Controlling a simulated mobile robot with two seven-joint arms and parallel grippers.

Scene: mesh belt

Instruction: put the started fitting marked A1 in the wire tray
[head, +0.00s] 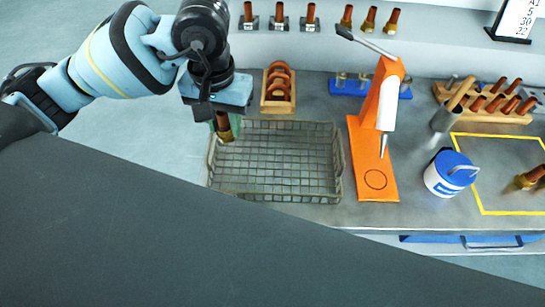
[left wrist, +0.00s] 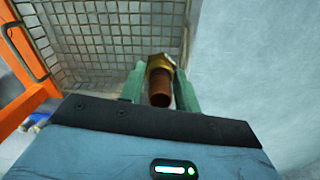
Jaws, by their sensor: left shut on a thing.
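My left gripper (head: 222,124) is shut on a fitting (head: 226,134) with a copper-brown tube and a brass-coloured nut. It holds the fitting above the left back corner of the wire tray (head: 340,160). In the left wrist view the green fingers (left wrist: 160,85) grip the fitting (left wrist: 160,88) on both sides, with the mesh of the tray (left wrist: 85,35) beyond. The tray looks empty. No marking can be read on the fitting. My right gripper is not in view.
Right of the tray stands an orange press (head: 375,130), then a blue-lidded tub (head: 450,172) and a yellow-outlined area with another fitting (head: 530,178). A wooden holder with copper rings (head: 278,88) stands behind the tray. Several fittings line the back shelf.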

